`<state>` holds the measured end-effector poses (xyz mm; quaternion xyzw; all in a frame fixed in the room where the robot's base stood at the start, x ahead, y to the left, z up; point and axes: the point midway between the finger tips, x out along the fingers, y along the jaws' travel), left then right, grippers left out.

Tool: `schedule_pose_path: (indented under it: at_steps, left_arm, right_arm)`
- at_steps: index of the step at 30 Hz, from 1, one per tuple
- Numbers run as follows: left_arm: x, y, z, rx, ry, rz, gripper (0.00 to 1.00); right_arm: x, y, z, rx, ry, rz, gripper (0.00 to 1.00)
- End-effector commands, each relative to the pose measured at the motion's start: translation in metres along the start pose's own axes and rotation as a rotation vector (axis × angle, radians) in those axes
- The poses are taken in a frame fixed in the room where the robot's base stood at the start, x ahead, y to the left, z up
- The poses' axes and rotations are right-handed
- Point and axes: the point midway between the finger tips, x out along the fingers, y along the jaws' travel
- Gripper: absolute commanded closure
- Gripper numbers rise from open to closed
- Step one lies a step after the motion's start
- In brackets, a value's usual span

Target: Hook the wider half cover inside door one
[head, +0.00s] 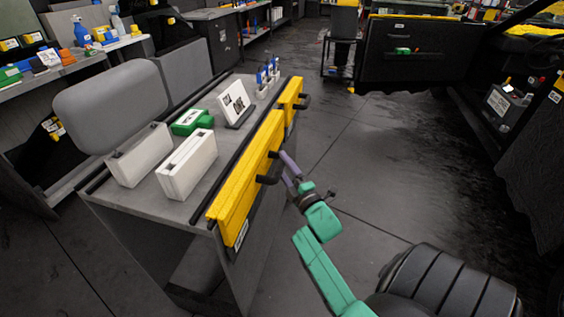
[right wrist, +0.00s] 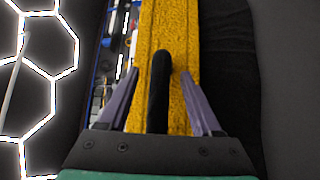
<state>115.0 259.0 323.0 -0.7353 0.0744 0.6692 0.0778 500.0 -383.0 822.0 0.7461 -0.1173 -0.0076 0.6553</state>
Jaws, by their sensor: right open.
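Two yellow fuzzy half covers hang along the right edge of the grey workbench. The longer, wider one (head: 243,180) is nearer, with a black handle (head: 268,179) sticking out from its face. The shorter one (head: 290,94) hangs beyond it with its own black handle. My right gripper (head: 284,166) is beside the wider cover's handle. In the right wrist view, its open purple fingers (right wrist: 160,98) stand on both sides of a black handle (right wrist: 159,90), in front of the yellow cover (right wrist: 183,50). A gap shows beside each finger. My left gripper is not in view.
White cases (head: 187,165), a green box (head: 192,119) and a white sign (head: 235,101) stand on the workbench (head: 190,210). An open dark door panel (head: 400,62) with a yellow top edge stands at the back right. The floor between is clear.

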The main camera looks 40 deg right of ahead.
Motion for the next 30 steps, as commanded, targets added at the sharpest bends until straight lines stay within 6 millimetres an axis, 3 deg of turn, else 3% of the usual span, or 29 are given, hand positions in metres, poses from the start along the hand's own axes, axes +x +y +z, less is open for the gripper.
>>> schedule_pose_path:
  at_steps: [3,11,16,17,30]
  left_arm:
    - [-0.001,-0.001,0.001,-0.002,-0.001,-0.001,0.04]
    - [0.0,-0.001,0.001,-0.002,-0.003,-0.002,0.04]
    - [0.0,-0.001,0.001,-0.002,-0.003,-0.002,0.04]
    - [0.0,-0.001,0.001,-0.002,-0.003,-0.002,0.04]
    - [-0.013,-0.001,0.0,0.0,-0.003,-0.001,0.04]
  right_arm:
    - [0.013,0.0,0.0,0.0,0.001,-0.001,0.34]
    - [0.015,-0.001,0.0,0.0,0.0,-0.002,0.34]
    - [0.015,-0.001,0.0,0.001,0.0,-0.002,0.96]
    - [0.015,-0.001,0.0,0.001,0.0,-0.002,1.0]
    - [0.017,0.013,-0.002,0.001,0.0,-0.001,1.0]
